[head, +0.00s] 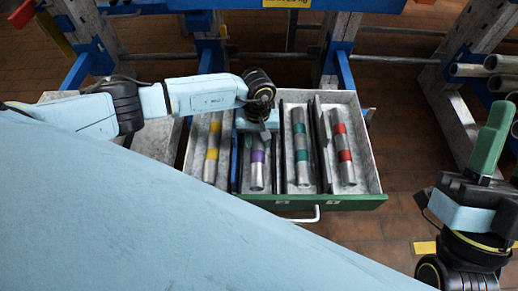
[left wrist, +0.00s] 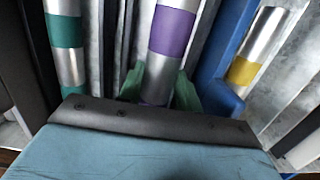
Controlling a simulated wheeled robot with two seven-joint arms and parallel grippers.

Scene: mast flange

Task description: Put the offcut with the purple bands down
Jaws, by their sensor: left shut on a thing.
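The offcut with the purple bands (head: 257,178) is a grey metal tube in the second compartment from the left of the open drawer (head: 345,203). My left gripper (head: 262,128) is over its far part and hides that end. In the left wrist view the purple-banded offcut (left wrist: 172,32) runs between the green fingertips of my left gripper (left wrist: 160,92), which is shut on it. I cannot tell whether the tube rests on the compartment floor. My right gripper (head: 500,135) is at the right edge, away from the drawer, and its jaw gap is unclear.
Other offcuts lie in the drawer: yellow-banded (head: 212,152) to the left, green-banded (head: 301,148) and red-banded (head: 342,152) to the right. Thin upright dividers stand between compartments, with a blue one (left wrist: 228,65) close beside my left fingertips. Pipes (head: 478,70) lie on a rack at right.

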